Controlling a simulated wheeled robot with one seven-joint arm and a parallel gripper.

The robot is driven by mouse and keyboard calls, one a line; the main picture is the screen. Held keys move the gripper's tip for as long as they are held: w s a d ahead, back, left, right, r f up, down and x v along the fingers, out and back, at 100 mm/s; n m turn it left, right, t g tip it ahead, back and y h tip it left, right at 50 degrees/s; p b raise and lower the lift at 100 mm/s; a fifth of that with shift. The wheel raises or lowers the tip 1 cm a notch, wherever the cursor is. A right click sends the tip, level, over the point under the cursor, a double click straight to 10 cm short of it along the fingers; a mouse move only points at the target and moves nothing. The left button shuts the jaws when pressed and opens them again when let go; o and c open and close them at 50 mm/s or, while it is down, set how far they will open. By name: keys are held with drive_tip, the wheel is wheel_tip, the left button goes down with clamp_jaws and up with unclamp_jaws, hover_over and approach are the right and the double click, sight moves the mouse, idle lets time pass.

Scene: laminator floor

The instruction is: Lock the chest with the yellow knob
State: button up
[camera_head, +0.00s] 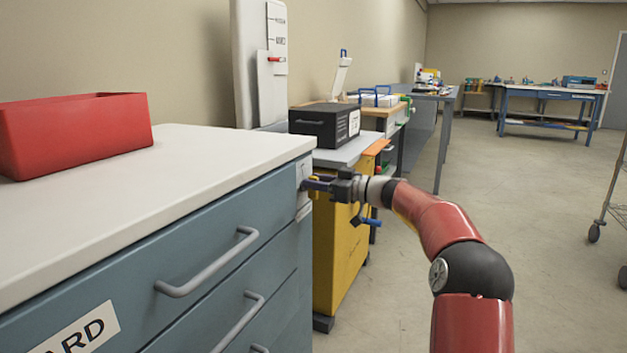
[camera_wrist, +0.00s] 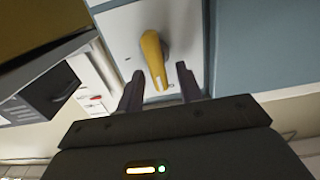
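The teal chest (camera_head: 215,222) has a white top and grey drawer handles. A pale plate (camera_wrist: 125,30) is fixed to it and also shows at its far right corner in the head view (camera_head: 304,172). The yellow knob (camera_wrist: 152,55) sticks out from this plate as an elongated lever, its narrow end towards my gripper. My gripper (camera_wrist: 160,80) is open, one finger on each side of the narrow end, with gaps visible on both sides. In the head view my gripper (camera_head: 318,184) is at the chest's corner and largely hides the knob.
A red bin (camera_head: 75,133) stands on the chest top. Just beyond the chest is a yellow cabinet (camera_head: 338,245), with a black box (camera_head: 325,124) above it. Workbenches (camera_head: 545,95) stand farther back. A wheeled rack (camera_head: 612,205) is at the right edge. The middle floor is clear.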

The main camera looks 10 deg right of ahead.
drive_tip(key=shift+w+a, duration=0.3)
drive_tip(key=shift+a, duration=0.1)
drive_tip(key=shift+c, duration=0.3)
drive_tip(key=c, duration=0.7)
